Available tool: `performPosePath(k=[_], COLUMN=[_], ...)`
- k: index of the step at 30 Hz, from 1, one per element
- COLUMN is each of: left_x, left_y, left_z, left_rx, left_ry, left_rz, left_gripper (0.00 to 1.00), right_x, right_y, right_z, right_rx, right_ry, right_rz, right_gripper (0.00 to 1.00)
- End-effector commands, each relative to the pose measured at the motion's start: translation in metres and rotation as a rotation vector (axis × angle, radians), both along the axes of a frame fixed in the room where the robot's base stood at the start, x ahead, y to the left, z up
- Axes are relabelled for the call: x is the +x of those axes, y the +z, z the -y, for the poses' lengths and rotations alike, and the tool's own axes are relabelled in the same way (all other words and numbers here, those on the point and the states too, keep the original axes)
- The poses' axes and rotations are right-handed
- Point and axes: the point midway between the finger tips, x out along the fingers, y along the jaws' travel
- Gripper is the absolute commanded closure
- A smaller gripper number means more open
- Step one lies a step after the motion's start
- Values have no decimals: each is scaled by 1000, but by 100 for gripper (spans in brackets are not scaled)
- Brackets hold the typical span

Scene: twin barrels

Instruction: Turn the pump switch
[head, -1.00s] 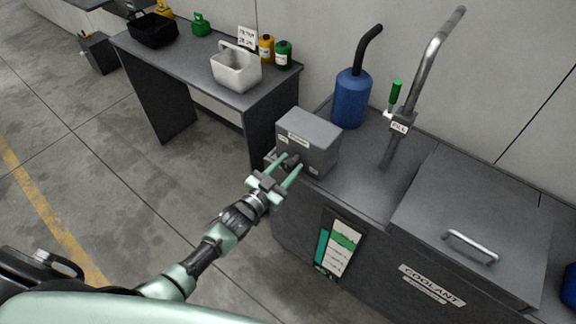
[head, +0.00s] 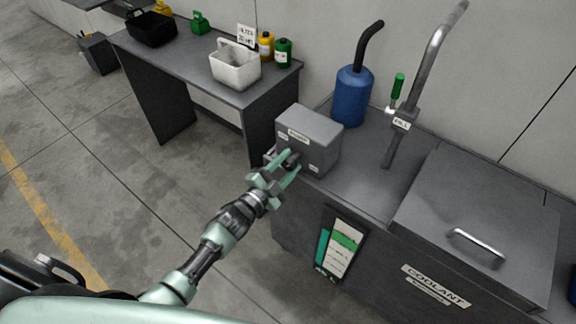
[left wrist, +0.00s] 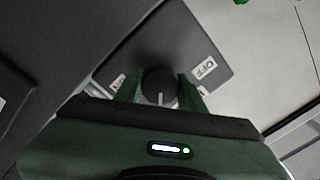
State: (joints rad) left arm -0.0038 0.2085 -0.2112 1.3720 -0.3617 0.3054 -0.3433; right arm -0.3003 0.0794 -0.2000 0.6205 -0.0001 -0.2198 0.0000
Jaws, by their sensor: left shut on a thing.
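The grey pump switch box (head: 312,132) stands on the left end of the dark coolant cabinet top. Its dark round knob (head: 292,159) is on the front face. In the left wrist view the knob (left wrist: 158,82) shows a white pointer line, with an OFF label (left wrist: 205,67) to its right and a second label, partly hidden, to its left. My left gripper (head: 291,164) is shut on the knob, with one green finger on each side of it. My right gripper is not in view.
A blue canister (head: 352,96) with a black spout stands behind the box. A grey pipe with a green-handled valve (head: 397,88) rises to the right. The coolant lid (head: 480,225) has a metal handle. A table (head: 190,62) with a white basket (head: 236,68) is at the left.

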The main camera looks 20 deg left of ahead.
Motion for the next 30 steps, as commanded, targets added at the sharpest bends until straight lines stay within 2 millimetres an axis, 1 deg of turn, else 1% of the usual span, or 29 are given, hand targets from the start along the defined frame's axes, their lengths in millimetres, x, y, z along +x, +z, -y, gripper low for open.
performPosePath(k=[1,18,24,30], left_x=[0,0,0,0], left_y=[-2,-2,-2,-1], left_z=[0,0,0,0], left_rx=[43,537,664,749], left_ry=[1,0,0,-1], left_rz=[16,196,243,272], left_gripper=[100,100,100,100], right_x=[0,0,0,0], right_y=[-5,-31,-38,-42], right_z=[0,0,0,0], right_rx=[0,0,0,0], right_ry=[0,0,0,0], right_rz=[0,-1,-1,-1], right_gripper=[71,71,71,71])
